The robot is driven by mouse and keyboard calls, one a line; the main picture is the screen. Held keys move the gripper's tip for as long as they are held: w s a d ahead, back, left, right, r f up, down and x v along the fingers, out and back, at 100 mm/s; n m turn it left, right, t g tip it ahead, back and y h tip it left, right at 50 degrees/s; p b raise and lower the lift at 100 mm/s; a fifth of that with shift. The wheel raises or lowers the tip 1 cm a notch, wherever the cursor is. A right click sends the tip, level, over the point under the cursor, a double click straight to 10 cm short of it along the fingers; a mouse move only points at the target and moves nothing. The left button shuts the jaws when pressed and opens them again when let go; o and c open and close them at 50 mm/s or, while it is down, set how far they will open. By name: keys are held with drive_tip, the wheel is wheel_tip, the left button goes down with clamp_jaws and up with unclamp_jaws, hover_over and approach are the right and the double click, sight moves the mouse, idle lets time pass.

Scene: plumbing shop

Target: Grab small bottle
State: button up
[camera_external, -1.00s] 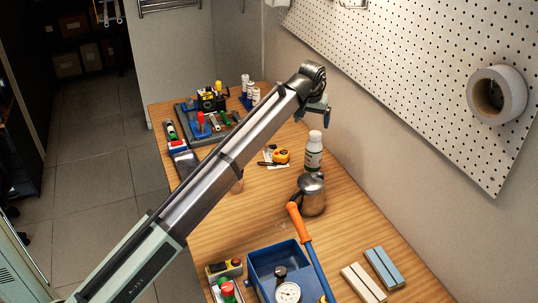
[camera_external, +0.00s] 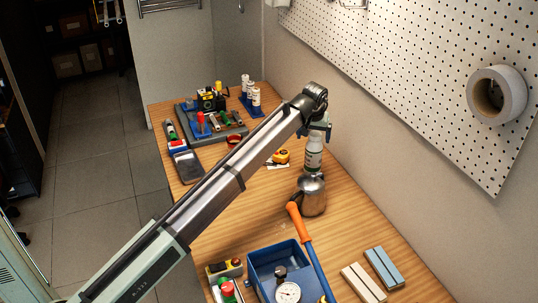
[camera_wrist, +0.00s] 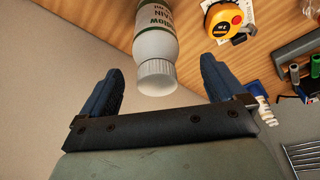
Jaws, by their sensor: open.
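A white bottle with a green label and white cap (camera_external: 314,157) stands on the wooden bench, directly behind a metal pot in the external view. My gripper (camera_external: 319,130) is just above it, by its cap. In the wrist view the bottle (camera_wrist: 155,40) shows with its cap towards my gripper (camera_wrist: 160,72), whose blue fingers are spread on either side of the cap. The gripper is open and holds nothing.
The metal pot (camera_external: 312,197) stands close in front of the bottle. A yellow tape measure (camera_external: 282,156) lies to its left; it also shows in the wrist view (camera_wrist: 223,19). The pegboard wall (camera_external: 420,80) is at right.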

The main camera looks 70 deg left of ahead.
sight(314, 153)
drive_tip(key=x, duration=0.5)
drive_tip(key=shift+w+r, duration=0.15)
drive_tip(key=shift+w, duration=0.15)
clamp_jaws()
idle(0.6)
